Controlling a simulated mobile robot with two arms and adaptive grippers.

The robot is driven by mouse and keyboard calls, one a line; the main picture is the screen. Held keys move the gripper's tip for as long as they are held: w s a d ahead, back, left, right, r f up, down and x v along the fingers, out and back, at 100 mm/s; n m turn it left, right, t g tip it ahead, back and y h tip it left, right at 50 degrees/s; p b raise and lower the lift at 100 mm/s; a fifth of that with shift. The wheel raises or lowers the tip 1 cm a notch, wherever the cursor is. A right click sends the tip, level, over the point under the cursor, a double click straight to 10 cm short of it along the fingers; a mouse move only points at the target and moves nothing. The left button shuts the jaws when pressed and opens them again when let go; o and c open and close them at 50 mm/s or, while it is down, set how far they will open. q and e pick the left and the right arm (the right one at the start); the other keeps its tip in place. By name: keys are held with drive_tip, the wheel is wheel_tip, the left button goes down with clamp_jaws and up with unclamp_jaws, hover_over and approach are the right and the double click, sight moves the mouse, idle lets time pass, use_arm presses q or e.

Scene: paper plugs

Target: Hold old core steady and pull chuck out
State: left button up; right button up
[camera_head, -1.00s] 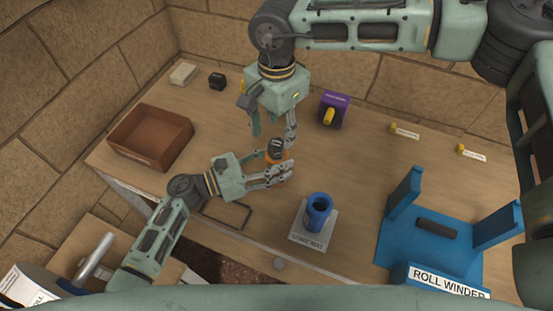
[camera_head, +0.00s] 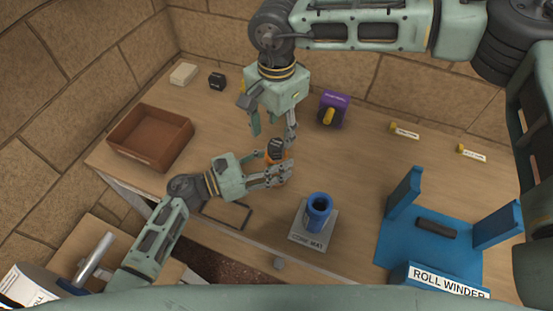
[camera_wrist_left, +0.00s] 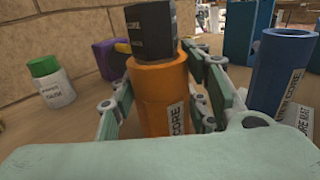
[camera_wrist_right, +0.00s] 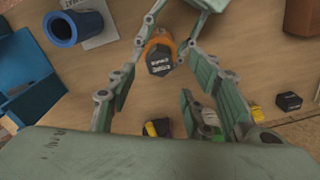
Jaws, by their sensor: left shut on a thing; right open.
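The old core (camera_wrist_left: 160,95) is an orange cylinder with a white label. My left gripper (camera_head: 277,174) is shut around its sides, one finger on each side. The chuck (camera_wrist_left: 151,32) is a dark, faceted block with white lettering, sitting in the top of the core; its lower part is hidden inside. The chuck also shows in the head view (camera_head: 275,147) and from above in the right wrist view (camera_wrist_right: 159,60). My right gripper (camera_head: 273,136) is open and empty, pointing down just above and behind the chuck, with its fingers apart from it.
A blue core (camera_head: 318,212) stands on the grey core mat (camera_head: 312,241). The blue roll winder (camera_head: 405,250) is at right. A brown open box (camera_head: 152,137), a purple block (camera_head: 333,108) and a small black block (camera_head: 217,81) are on the table. A green-capped bottle (camera_wrist_left: 52,82) stands nearby.

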drive_tip(key=shift+r, duration=0.1)
idle(0.5)
drive_tip(key=shift+a+r+m, duration=0.1)
drive_tip(key=shift+r+m, duration=0.1)
drive_tip(key=shift+m, duration=0.2)
wheel_tip(320, 180, up, 4)
drive_tip(key=m, duration=0.5)
drive_tip(key=shift+s, duration=0.1)
drive_tip(key=m, duration=0.2)
hover_over(276, 144)
drive_tip(key=shift+f, duration=2.55)
drive_tip(key=shift+f, duration=0.15)
drive_tip(key=shift+f, duration=1.85)
